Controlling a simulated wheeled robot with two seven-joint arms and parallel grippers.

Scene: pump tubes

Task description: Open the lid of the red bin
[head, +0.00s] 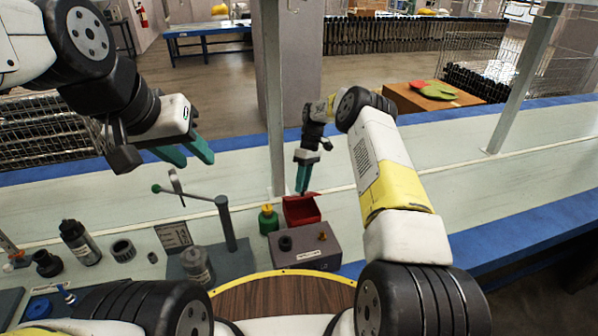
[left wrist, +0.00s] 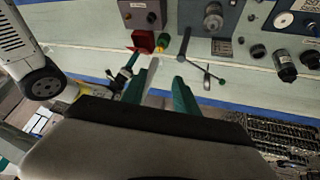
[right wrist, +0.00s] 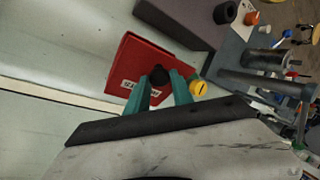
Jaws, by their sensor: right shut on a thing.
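The red bin (head: 302,212) stands on the pale bench behind a grey box. In the right wrist view its red lid (right wrist: 124,72) carries a white label and a black knob (right wrist: 159,77). My right gripper (head: 302,190) reaches down to the bin and is shut on the black knob. In the left wrist view a red flap shows beside the bin (left wrist: 143,41), so the lid looks tilted up; how far is hard to tell. My left gripper (head: 197,162) is open and empty, raised above the bench to the left of the bin.
A green bottle with a yellow cap (head: 268,218) stands just left of the bin. The grey box (head: 304,248) is in front of it. A green-knobbed lever stand (head: 226,225) and a dark bottle (head: 80,243) are further left. The bench right of the bin is clear.

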